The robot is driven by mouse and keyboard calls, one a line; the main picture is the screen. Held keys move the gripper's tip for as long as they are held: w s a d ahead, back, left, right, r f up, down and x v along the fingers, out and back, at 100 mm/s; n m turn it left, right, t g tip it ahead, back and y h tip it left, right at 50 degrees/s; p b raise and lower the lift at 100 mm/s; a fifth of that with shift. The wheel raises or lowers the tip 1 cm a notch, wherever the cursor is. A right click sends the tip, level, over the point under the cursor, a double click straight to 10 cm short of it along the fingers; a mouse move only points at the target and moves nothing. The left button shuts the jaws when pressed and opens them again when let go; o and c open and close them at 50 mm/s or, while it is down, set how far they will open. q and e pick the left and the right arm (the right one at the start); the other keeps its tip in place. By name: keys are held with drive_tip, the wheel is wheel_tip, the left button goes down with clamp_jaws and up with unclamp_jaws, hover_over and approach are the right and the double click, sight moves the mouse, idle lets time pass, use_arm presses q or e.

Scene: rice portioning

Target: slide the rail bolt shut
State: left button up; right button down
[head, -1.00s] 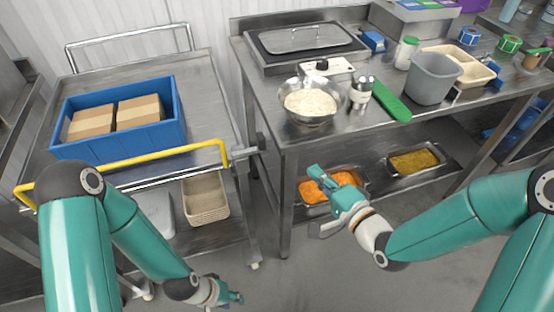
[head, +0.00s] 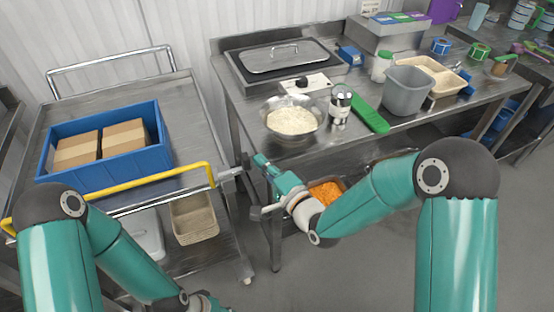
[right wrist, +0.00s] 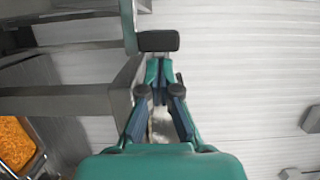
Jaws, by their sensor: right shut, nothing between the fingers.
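The yellow rail (head: 130,183) runs along the front of the cart. At its right end is a grey metal bolt fitting (head: 230,173), close to the table's left corner. My right gripper (head: 261,161) is shut and empty, just right of the fitting, in front of the table's left end. In the right wrist view its fingers (right wrist: 160,68) point at a dark block (right wrist: 158,41), and I cannot tell whether they touch it. How far the bolt is slid cannot be made out. My left gripper (head: 207,303) is low at the bottom edge, partly cut off.
A blue crate (head: 160,161) with two cartons stands on the cart. The steel table (head: 340,145) carries a bowl of rice (head: 292,120), a can (head: 340,103) and a grey bin (head: 407,92). An orange food tray (head: 326,188) is on the lower shelf. The floor in front is clear.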

sight(244, 170)
drive_tip(key=shift+s+a, duration=0.1)
drive_tip(key=shift+a, duration=0.15)
drive_tip(key=a+b, duration=0.1)
drive_tip(key=a, duration=0.1)
drive_tip(key=s+a+b, duration=0.1)
drive_tip(key=shift+s+a+f, duration=0.1)
drive_tip(key=shift+a+f, duration=0.05)
drive_tip(key=shift+a, duration=0.25)
drive_tip(key=shift+s+a, duration=0.1)
